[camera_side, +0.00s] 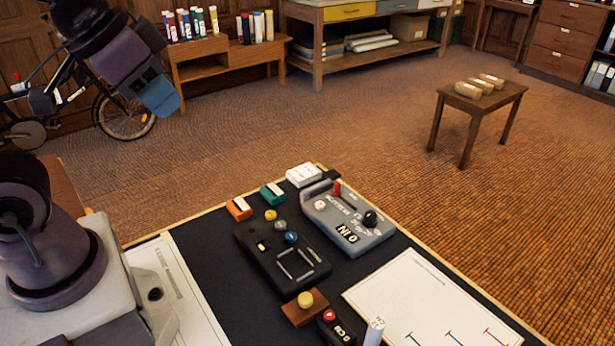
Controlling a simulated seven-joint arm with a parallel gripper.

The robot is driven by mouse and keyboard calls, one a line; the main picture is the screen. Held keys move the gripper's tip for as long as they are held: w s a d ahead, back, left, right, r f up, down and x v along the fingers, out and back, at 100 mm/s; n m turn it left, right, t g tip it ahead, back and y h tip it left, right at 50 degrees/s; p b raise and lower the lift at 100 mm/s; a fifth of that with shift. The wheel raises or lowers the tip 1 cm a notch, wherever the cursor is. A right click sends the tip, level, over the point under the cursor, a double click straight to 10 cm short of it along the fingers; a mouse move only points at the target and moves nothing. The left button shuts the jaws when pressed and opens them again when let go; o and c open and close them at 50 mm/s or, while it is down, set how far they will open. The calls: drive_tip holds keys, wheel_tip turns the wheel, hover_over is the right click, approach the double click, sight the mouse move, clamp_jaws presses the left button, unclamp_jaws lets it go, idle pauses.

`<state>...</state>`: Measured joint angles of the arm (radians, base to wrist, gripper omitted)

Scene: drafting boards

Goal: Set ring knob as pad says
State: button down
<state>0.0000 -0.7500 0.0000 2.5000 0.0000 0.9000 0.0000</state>
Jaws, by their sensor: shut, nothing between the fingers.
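My gripper (160,98) hangs at the upper left, away from the board, its jaws shut and empty. A grey control box (345,218) lies on the dark board. It carries a round black knob (370,219), a red lever (337,189), a pale button and a dark label. I cannot tell if this knob is the ring knob. A black box (283,258) beside it has a blue knob (291,237), a small white switch and several pale bars. A small white pad-like block (303,174) lies at the board's far edge; any writing there is unreadable.
Orange (239,208) and green (272,194) blocks stand near the far left edge. A yellow-topped wooden block (305,307), a red-button box (334,328) and a white cylinder (374,332) stand in front. A white sheet (425,300) with coloured T marks covers the right side.

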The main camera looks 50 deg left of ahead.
idle(0.5)
drive_tip(key=c, duration=1.4)
unclamp_jaws()
drive_tip(key=shift+a+f, duration=0.1)
drive_tip(key=shift+f, duration=0.05)
drive_tip(key=o, duration=0.5)
drive_tip(key=shift+w+a+f+g, duration=0.1)
drive_tip(key=shift+w+f+g, duration=0.3)
drive_tip(key=shift+f, duration=0.15)
drive_tip(key=shift+w+a+f+g, duration=0.1)
drive_tip(key=shift+w+f+g, duration=0.25)
drive_tip(key=shift+f, duration=0.2)
drive_tip(key=m+h, duration=0.3)
drive_tip(key=m, duration=0.4)
approach(371, 214)
drive_tip(key=shift+g, duration=0.25)
drive_tip(key=x, duration=0.9)
drive_tip(key=shift+w, duration=0.2)
drive_tip(key=shift+y, duration=0.3)
drive_tip(key=c, duration=0.9)
